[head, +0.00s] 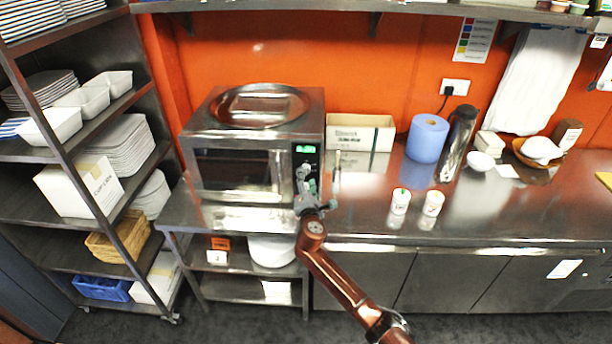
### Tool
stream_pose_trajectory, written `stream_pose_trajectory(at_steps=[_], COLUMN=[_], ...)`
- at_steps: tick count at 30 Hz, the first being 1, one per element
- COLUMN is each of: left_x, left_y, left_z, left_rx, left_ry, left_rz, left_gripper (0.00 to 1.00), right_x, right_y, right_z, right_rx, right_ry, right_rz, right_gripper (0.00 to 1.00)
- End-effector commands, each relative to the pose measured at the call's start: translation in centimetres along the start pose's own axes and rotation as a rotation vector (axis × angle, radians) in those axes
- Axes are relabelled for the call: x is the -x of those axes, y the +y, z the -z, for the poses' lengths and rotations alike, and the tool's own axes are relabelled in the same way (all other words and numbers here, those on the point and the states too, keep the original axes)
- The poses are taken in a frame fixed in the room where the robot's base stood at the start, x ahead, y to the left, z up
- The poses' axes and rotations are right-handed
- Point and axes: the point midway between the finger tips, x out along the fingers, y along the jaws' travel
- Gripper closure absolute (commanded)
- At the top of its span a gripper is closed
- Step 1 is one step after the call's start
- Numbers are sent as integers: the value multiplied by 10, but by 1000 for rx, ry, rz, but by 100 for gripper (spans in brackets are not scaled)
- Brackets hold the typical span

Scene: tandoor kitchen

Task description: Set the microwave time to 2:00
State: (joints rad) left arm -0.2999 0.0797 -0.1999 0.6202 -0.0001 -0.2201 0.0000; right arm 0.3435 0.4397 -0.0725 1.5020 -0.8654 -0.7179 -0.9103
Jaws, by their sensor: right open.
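A steel microwave (238,170) stands on the counter at the left of the orange wall, with its door shut. Its green lit display (305,149) is at the top of the black control panel on the right side of the front; the digits are too small to read. My right gripper (320,178) is open in front of the lower part of this panel, with its arm coming up from the bottom right. It hides the lower controls, and I cannot tell whether it touches them. My left gripper is not in view.
A round steel tray (260,104) lies on top of the microwave. Right of it are a carton (361,132), a blue paper roll (427,138), a steel flask (458,143) and two small tubs (400,201). A shelf rack (75,150) stands at the left.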

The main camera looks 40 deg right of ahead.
Motion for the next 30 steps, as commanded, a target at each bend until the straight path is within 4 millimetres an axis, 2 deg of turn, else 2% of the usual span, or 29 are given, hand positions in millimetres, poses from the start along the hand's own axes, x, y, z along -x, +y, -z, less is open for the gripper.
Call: stream_pose_trajectory(at_steps=[3,6,17,30], left_x=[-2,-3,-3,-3], left_y=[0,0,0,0], left_z=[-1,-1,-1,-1], left_rx=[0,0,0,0], left_ry=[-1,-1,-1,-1], left_rz=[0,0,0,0], left_gripper=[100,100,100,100], right_x=[-17,-25,-30,-30], right_y=[-1,-1,0,-1], right_z=[0,1,0,0], right_rx=[0,-1,-3,-3], right_ry=[-1,0,1,1], right_rz=[1,1,1,1], right_gripper=[55,55,55,85])
